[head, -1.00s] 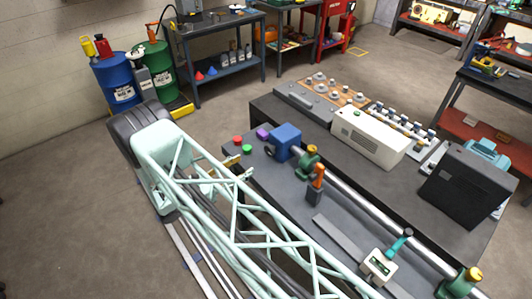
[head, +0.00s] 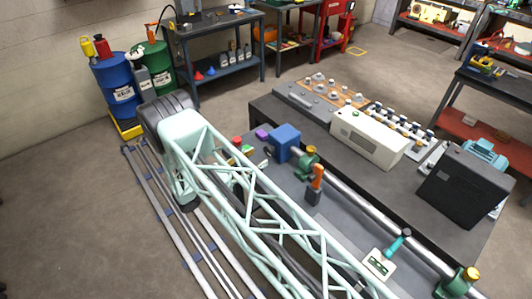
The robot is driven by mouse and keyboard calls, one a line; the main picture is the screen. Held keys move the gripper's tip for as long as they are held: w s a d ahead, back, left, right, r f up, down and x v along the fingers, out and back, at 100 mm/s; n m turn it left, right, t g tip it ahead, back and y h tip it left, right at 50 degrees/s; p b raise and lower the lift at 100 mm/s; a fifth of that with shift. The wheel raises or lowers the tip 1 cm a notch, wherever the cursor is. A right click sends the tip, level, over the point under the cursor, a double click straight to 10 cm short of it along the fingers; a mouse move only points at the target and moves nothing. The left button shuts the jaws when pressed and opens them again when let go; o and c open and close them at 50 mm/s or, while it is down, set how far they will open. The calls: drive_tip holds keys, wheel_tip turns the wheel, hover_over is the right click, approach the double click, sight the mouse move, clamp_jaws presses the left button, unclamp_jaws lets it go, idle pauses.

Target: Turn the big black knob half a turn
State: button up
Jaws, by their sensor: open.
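The black knob (head: 269,151) sits on the left face of the blue block (head: 286,143), at the near-left end of the bench in the head view. It is small here, and its turn angle cannot be read. My pale green lattice arm crosses the front of the bench. My gripper (head: 262,166) is mostly hidden behind the lattice. Only pale finger parts show, just below and left of the knob, apparently open and empty. Whether they touch the knob cannot be told.
A red button (head: 237,139), a green button (head: 247,149) and a purple block (head: 262,134) are beside the knob. A long steel shaft (head: 350,200) runs right from the blue block. An orange-handled tool (head: 316,184) stands near it. A white machine (head: 369,138) is behind.

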sight(267, 152)
drive_tip(key=shift+p+x, duration=0.35)
drive_tip(key=shift+x, duration=2.65)
drive_tip(key=shift+c, duration=0.3)
drive_tip(key=c, duration=0.8)
